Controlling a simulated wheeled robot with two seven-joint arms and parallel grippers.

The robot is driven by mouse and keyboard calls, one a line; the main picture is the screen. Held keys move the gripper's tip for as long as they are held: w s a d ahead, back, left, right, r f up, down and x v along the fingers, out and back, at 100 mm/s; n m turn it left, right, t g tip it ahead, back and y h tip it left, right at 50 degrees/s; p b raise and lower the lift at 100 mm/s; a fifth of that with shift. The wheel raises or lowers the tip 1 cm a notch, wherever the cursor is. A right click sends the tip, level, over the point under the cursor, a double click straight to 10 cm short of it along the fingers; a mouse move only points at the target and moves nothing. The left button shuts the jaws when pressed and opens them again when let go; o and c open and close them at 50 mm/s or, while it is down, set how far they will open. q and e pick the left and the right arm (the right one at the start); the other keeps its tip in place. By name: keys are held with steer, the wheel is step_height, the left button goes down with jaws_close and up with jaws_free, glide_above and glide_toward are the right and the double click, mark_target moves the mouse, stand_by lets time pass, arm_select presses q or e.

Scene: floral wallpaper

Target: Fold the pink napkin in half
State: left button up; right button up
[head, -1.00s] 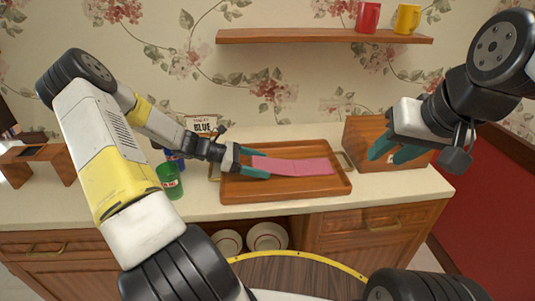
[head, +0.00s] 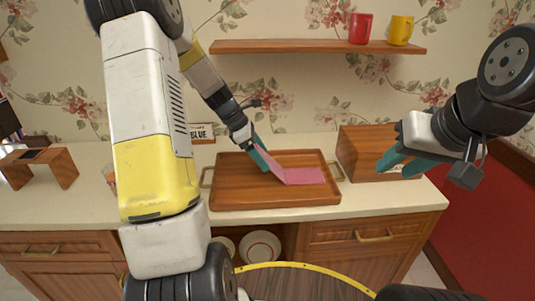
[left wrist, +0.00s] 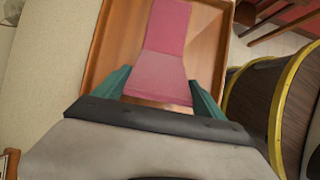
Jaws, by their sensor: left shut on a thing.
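The pink napkin (head: 300,176) lies partly flat on the wooden tray (head: 232,190), and its left part slopes up off the tray to my left gripper (head: 262,162). That gripper is shut on the napkin's left end and holds it raised. In the left wrist view the napkin (left wrist: 167,35) runs away from between the teal fingers over the tray (left wrist: 108,50). My right gripper (head: 402,163) is apart from the napkin, in front of the wooden box at the right, with its teal fingers spread and nothing between them.
A wooden box (head: 365,150) stands just right of the tray. A red mug (head: 360,28) and a yellow mug (head: 400,30) are on the wall shelf (head: 310,47). A small wooden stand (head: 40,168) is at the left. The counter front (head: 300,214) is clear.

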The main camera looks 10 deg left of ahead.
arm_select(q)
steer(key=d+r+y, duration=0.1)
steer(key=w+d+g+y, duration=0.1)
steer(key=d+y, duration=0.1)
steer(key=d+r+y, duration=0.1)
steer(key=d+y, duration=0.1)
steer(key=shift+w+r+g, duration=0.25)
steer(key=shift+r+g, duration=0.05)
steer(key=w+d+g+y, duration=0.2)
steer(key=d+y, duration=0.5)
steer(key=shift+f, duration=0.3)
steer(key=shift+o, duration=0.2)
steer(key=shift+w+d+f+y, duration=0.1)
steer(key=shift+d+f+y, duration=0.1)
steer(key=shift+d, duration=0.2)
steer(key=shift+w+d+f+y, duration=0.1)
steer(key=shift+d+f, duration=0.05)
steer(key=shift+d, duration=0.25)
steer(key=shift+c, duration=0.2)
steer(key=o, duration=0.8)
steer(key=shift+r, duration=0.1)
steer(key=v, duration=0.7)
steer(key=shift+d+r, duration=0.2)
steer(key=shift+r, duration=0.05)
steer(key=shift+w, duration=0.1)
